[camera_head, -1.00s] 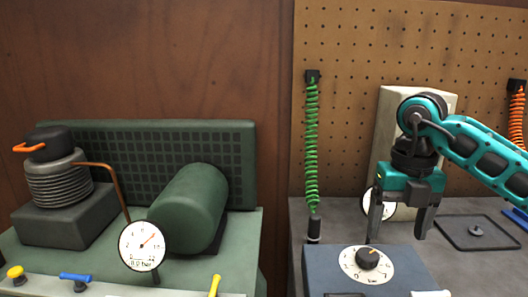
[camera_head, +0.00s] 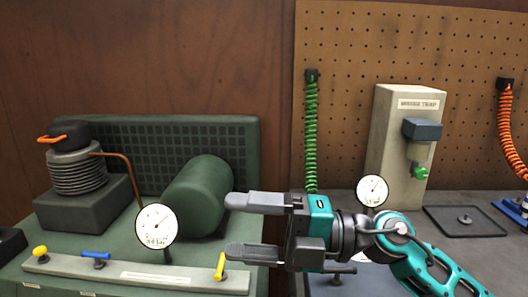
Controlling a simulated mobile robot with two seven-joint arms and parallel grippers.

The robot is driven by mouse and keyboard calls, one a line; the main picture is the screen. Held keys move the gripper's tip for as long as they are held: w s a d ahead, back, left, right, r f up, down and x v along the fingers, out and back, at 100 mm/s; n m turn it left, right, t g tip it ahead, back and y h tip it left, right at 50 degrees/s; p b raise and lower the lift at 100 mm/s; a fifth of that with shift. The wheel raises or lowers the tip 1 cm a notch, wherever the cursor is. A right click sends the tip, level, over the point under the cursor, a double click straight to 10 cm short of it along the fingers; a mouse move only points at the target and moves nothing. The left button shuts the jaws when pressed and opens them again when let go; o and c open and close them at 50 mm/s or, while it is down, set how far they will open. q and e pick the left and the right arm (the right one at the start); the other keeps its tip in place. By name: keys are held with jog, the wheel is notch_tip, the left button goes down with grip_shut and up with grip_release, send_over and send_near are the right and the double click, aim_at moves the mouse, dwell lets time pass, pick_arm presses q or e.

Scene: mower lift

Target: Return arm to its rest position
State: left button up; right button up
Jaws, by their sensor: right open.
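My right gripper (camera_head: 238,226) is at the lower middle of the head view, pointing left. Its two grey fingers are apart with nothing between them. The teal arm (camera_head: 420,265) comes in from the lower right. The fingers lie in front of the green bench's right side, below the green cylinder (camera_head: 200,195). I cannot tell whether they touch anything. The blue dial box is mostly hidden behind the gripper and arm. My left gripper is not in view.
A gauge (camera_head: 157,226) and a strip with yellow handles (camera_head: 219,265) and a blue handle (camera_head: 96,255) stand at left. A grey tower (camera_head: 392,150), another gauge (camera_head: 372,190), a flat tray (camera_head: 470,237) and green (camera_head: 311,140) and orange (camera_head: 505,130) coiled hoses are at right.

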jog(key=w+d+r+m+t+h, duration=0.15)
jog(key=d+m+t, duration=0.25)
jog(key=m+t, duration=0.5)
jog(key=w+d+r+m+t+h, duration=0.1)
jog(key=w+d+m+t+h, duration=0.2)
jog(key=m+t, duration=0.55)
jog(key=d+f+m+g+h, duration=0.1)
jog(key=d+f+m+h, duration=1.15)
jog(key=f+m, duration=0.2)
jog(key=s+d+f+m+g+h, duration=0.1)
jog(key=s+d+f+g, duration=0.1)
jog(key=s+f+g, duration=0.65)
jog(key=s+d+f+m+g+h, duration=0.15)
jog(key=s+f+g, duration=0.35)
jog(key=s+f, duration=0.65)
pick_arm(q)
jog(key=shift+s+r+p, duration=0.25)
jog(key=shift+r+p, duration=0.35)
jog(key=shift+p, duration=0.15)
pick_arm(e)
jog(key=w+a+f+n+t+y, duration=0.1)
jog(key=w+a+f+t+y, duration=0.1)
jog(key=w+f+t, duration=0.3)
jog(key=shift+a+f+t+y, duration=0.35)
jog(key=shift+a+t, duration=0.15)
jog(key=shift+t, duration=0.6)
